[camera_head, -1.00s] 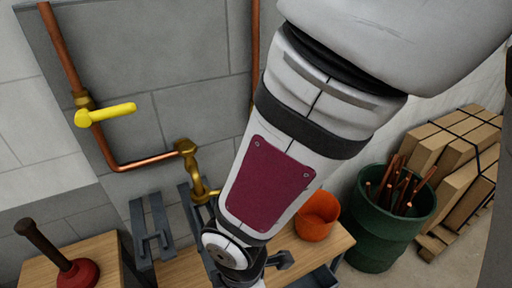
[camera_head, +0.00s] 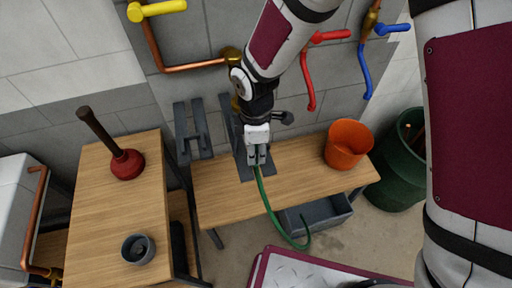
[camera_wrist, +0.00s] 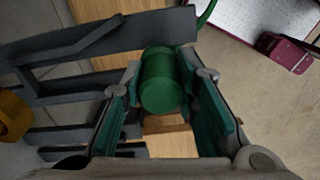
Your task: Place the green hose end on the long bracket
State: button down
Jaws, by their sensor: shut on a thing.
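My gripper (camera_head: 257,152) is shut on the green hose end above the wooden bench. In the wrist view the hose end (camera_wrist: 162,80) is a thick green cylinder between the two fingers. The green hose (camera_head: 265,195) hangs from my gripper and loops down past the bench's front edge. A dark grey bracket (camera_head: 240,150), which reaches lower than its neighbour and looks like the long one, stands right behind my gripper, partly hidden by my arm. A second grey bracket (camera_head: 193,132) stands to its left. Whether the hose end touches a bracket is unclear.
An orange bucket (camera_head: 347,145) stands on the bench's right end. A grey bin (camera_head: 318,213) sits below the front edge. A plunger (camera_head: 126,163) and a dark cup (camera_head: 138,249) are on the left table. Red (camera_head: 312,75) and blue (camera_head: 365,75) pipes hang behind.

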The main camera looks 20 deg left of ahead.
jog(key=shift+f, duration=0.75)
jog(key=c, duration=1.2)
grip_release()
jog(key=shift+f, duration=0.15)
jog(key=shift+c, duration=0.2)
notch_tip(320, 180, up, 12)
jog(key=shift+r+b, duration=0.2)
jog(key=shift+b, duration=0.7)
